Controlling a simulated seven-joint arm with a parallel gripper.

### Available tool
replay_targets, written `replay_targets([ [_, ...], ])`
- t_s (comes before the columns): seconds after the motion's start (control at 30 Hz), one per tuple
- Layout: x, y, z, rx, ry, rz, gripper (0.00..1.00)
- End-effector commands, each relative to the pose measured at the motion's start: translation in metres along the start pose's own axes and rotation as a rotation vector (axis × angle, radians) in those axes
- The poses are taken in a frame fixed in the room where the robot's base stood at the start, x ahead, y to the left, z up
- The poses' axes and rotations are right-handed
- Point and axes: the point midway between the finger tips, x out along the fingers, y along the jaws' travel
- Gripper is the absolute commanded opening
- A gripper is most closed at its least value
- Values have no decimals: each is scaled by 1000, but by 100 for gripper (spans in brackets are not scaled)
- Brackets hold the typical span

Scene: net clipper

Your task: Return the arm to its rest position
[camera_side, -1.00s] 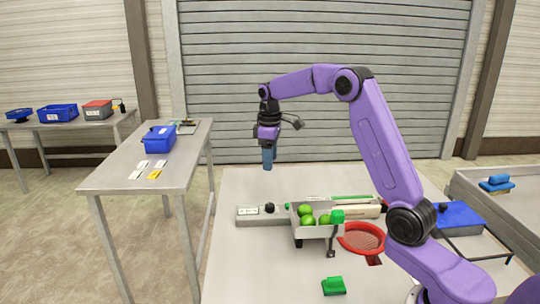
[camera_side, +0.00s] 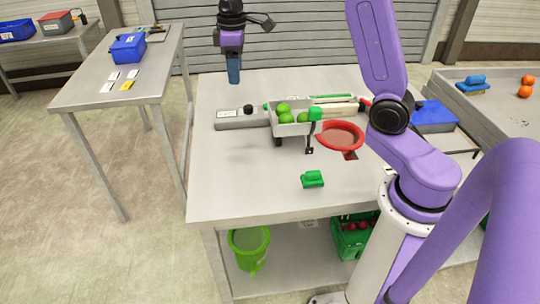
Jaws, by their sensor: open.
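My gripper (camera_side: 234,76) hangs down at the back left of the work table (camera_side: 240,180), its blue fingers pointing at the table. It is open, and I see nothing held in it. The fingers appear to be above the table surface; the exact height is hard to tell. My purple arm reaches up out of the top of the picture and comes down again to the gripper.
A grey tray (camera_side: 291,129) of green fruit, a red net hoop (camera_side: 341,135) and a green block (camera_side: 312,180) sit on the table. A side table (camera_side: 85,85) stands left with a blue bin (camera_side: 128,47). The table's front left is clear.

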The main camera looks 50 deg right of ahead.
Motion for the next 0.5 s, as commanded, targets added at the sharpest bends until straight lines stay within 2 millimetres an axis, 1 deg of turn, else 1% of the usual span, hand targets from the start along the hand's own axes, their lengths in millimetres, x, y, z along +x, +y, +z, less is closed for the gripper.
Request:
replay_targets([
  [0.03, -2, -21, 3, -27, 3, -1, 60],
  [0.1, -4, -47, 7, -56, 7, -4, 60],
  [0.17, -4, -69, 13, -82, 9, -7, 60],
  [0.2, -5, -84, 18, -101, 12, -9, 60],
  [0.27, -5, -104, 27, -126, 13, -12, 60],
  [0.3, -5, -118, 33, -143, 15, -13, 60],
  [0.37, -4, -137, 45, -168, 16, -16, 60],
  [0.5, -2, -178, 76, -229, 20, -23, 60],
])
